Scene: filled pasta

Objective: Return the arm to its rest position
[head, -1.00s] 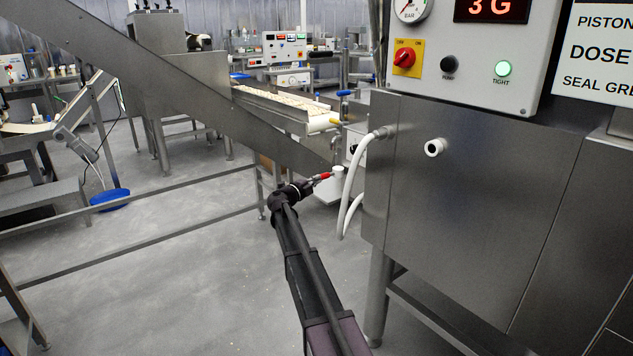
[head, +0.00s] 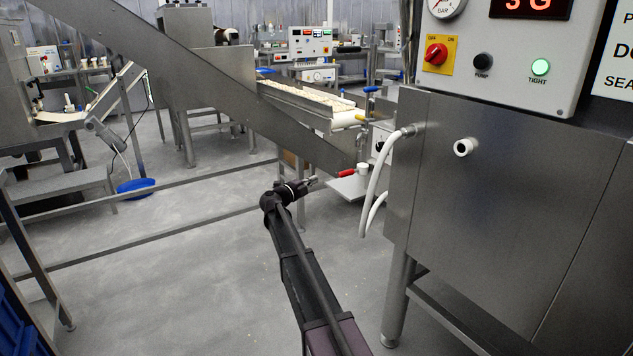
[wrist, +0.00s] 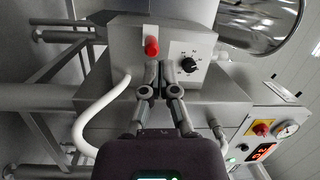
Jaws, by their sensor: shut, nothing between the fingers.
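My gripper (head: 310,182) is at the end of my dark arm, out over the floor in the middle of the head view. In the wrist view my gripper (wrist: 160,72) has its two fingers close together, with nothing between them. Beyond the fingertips in the wrist view is a steel box with a red-tipped handle (wrist: 152,46) and a black dial (wrist: 188,66). The red handle (head: 346,173) shows in the head view just right of the gripper, apart from it as far as I can tell.
A steel machine cabinet (head: 500,190) with a control panel (head: 490,75) stands at the right. A white hose (head: 373,180) loops from its side. A sloping steel conveyor (head: 215,85) and a low rail (head: 150,240) lie left. Open floor (head: 170,300) is at the lower left.

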